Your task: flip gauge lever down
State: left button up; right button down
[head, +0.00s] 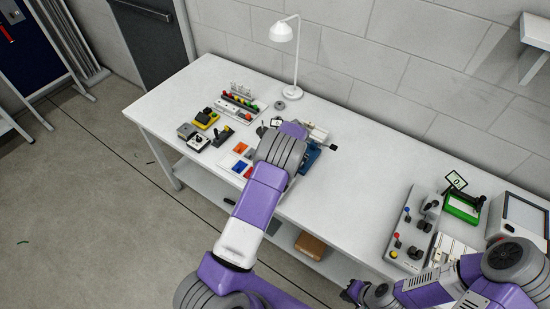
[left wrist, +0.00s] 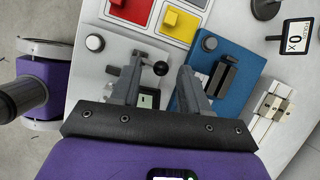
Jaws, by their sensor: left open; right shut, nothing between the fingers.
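In the head view my left wrist covers this spot. My right gripper (head: 352,291) is shut and empty, low at the bottom, away from these controls.
A blue unit with a black handle (left wrist: 224,74) sits right of my left fingers. Red and yellow blocks (left wrist: 183,22) lie beyond. A small display sign (left wrist: 296,37) stands at upper right. A white lamp (head: 295,60) stands behind; the table (head: 370,165) is clear at centre right.

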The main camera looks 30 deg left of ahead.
pick_arm(q)
jog(key=shift+w+a+f, duration=0.1)
jog(key=shift+a+f, duration=0.15)
jog(key=shift+f, duration=0.45)
jog(key=shift+r, duration=0.1)
grip_shut()
